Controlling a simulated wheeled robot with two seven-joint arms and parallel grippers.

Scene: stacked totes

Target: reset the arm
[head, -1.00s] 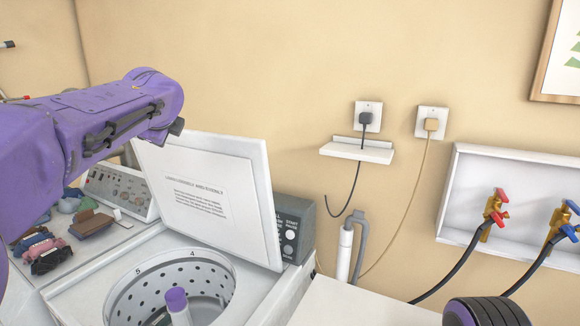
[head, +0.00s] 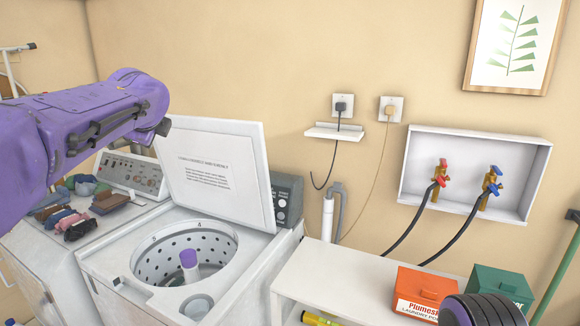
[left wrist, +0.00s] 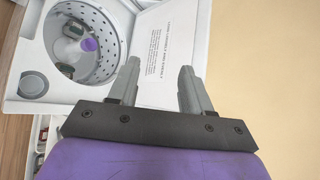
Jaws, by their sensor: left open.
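My left arm comes in from the left in the head view, raised over the machines; its fingers are not clear there. In the left wrist view my left gripper (left wrist: 158,85) is open, with two grey fingers apart and nothing between them. Beyond it is the open top-loading washer (head: 120,270), with its lid (head: 215,170) raised and a perforated drum (head: 150,262) around a purple-capped agitator (head: 188,260). The left wrist view also shows the drum (left wrist: 112,38) holding a few small items. My right gripper is not in view; only a dark rounded piece shows at lower right.
A second machine (head: 45,250) at left has folded cloths (head: 75,205) on top. A white shelf unit (head: 310,275) at right holds an orange box (head: 415,285) and a green box (head: 498,285). Wall sockets, a small ledge (head: 335,132) and a tap box (head: 420,150) are behind.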

